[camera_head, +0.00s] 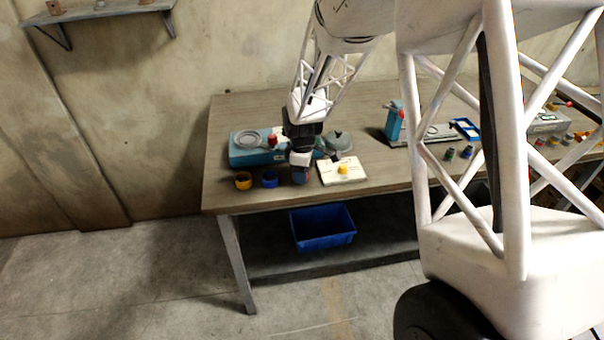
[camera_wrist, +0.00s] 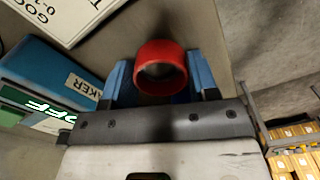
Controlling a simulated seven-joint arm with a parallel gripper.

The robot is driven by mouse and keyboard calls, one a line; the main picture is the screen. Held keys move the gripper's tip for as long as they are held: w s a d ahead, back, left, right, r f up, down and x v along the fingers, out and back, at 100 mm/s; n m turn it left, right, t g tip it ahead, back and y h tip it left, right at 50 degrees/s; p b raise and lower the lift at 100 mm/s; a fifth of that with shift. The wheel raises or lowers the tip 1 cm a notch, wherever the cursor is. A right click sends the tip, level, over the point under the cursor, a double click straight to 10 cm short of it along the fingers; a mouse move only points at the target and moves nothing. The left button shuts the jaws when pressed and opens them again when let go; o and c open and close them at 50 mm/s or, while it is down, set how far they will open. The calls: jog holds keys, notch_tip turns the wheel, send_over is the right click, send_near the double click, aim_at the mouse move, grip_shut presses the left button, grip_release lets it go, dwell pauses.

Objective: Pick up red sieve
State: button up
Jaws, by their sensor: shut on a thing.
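The red sieve (camera_wrist: 160,54) shows in the wrist view as a short red ring with an open, hollow middle. It sits between the two blue fingers of my gripper (camera_wrist: 160,82), which is shut on it. In the head view my gripper (camera_head: 301,176) points down near the front edge of the table, with only a small bit of red visible by the fingers. I cannot tell whether the sieve touches the tabletop.
A yellow ring (camera_head: 243,181) and a blue ring (camera_head: 269,180) stand left of my gripper on the table (camera_head: 225,195). A teal machine (camera_head: 243,158) is behind them. A white sign board (camera_head: 330,178) with a yellow piece lies right. A blue bin (camera_head: 322,243) is below.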

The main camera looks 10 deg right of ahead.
jog(key=shift+s+r, duration=0.2)
jog(key=shift+r, duration=0.45)
jog(key=shift+s+r, duration=0.2)
jog(key=shift+r, duration=0.4)
jog(key=s+d+r, duration=0.1)
jog(key=s, duration=1.4)
jog(key=shift+r, duration=0.15)
jog(key=w+r+m, duration=0.4)
jog(key=w, duration=0.7)
jog(key=w+d+r+m, duration=0.1)
jog(key=w+r+m, duration=0.3)
jog(key=w, duration=0.6)
jog(key=w+r+m, duration=0.3)
jog(key=w+r, duration=0.2)
jog(key=w, duration=0.6)
jog(key=shift+s+a+f+n, duration=0.1)
jog(key=shift+a+f+n, duration=0.85)
jog(key=shift+a+n, duration=1.4)
jog(key=shift+s+a+f+n, duration=0.1)
jog(key=shift+a+f+n, duration=1.05)
jog(key=shift+a, duration=2.15)
jog(key=shift+a+f+n, duration=0.7)
jog(key=shift+a+n, duration=1.4)
jog(key=shift+a, duration=0.7)
